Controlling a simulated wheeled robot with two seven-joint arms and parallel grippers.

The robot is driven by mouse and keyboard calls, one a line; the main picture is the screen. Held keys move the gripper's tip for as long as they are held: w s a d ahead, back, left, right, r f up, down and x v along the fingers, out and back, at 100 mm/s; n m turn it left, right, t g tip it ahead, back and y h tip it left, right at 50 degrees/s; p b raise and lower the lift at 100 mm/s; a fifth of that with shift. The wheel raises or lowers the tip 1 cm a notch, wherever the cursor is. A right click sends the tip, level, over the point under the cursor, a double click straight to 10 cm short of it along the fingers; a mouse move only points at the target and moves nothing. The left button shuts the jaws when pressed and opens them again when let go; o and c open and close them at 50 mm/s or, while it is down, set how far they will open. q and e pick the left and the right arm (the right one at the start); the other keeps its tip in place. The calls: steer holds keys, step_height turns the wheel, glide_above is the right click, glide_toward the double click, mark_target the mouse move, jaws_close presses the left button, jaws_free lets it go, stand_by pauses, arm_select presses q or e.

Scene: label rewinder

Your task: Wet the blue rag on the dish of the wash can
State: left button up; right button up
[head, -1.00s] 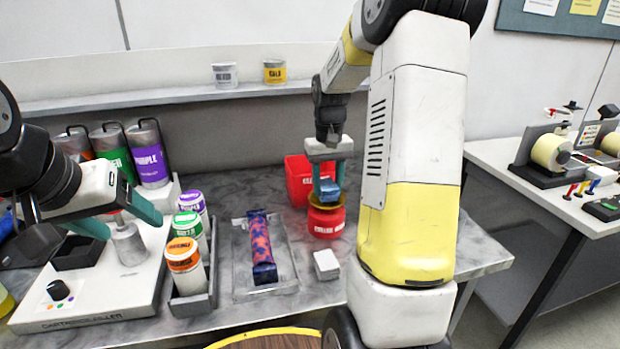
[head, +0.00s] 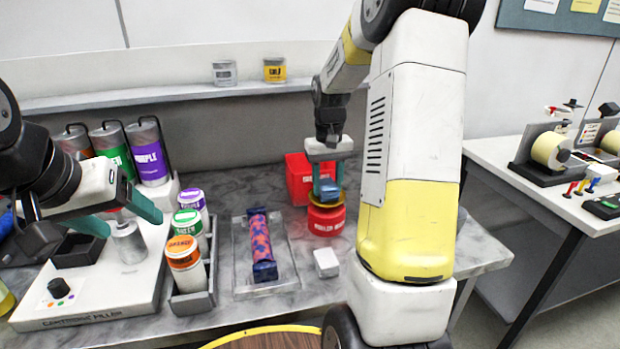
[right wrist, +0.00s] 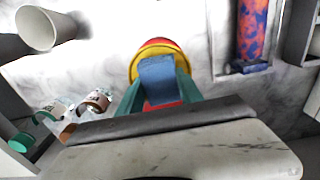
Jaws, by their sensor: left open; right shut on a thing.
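The blue rag (head: 328,189) is a folded pad held between the fingers of my right gripper (head: 328,184). My right gripper is shut on it, pointing down over the wash can (head: 326,219). The wash can is red with a yellow dish (head: 327,199) on top. In the right wrist view the rag (right wrist: 158,78) lies over the yellow dish (right wrist: 134,68); the rag seems to be at the dish, but I cannot tell if it presses on it.
A red bin (head: 299,178) stands behind the wash can. A rack (head: 193,300) holds orange, green and purple-capped bottles.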

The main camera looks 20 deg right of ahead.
mark_target(328, 184)
steer(key=shift+f, duration=0.85)
stand_by(1.1)
steer(key=shift+r, duration=3.55)
steer(key=shift+s, duration=0.15)
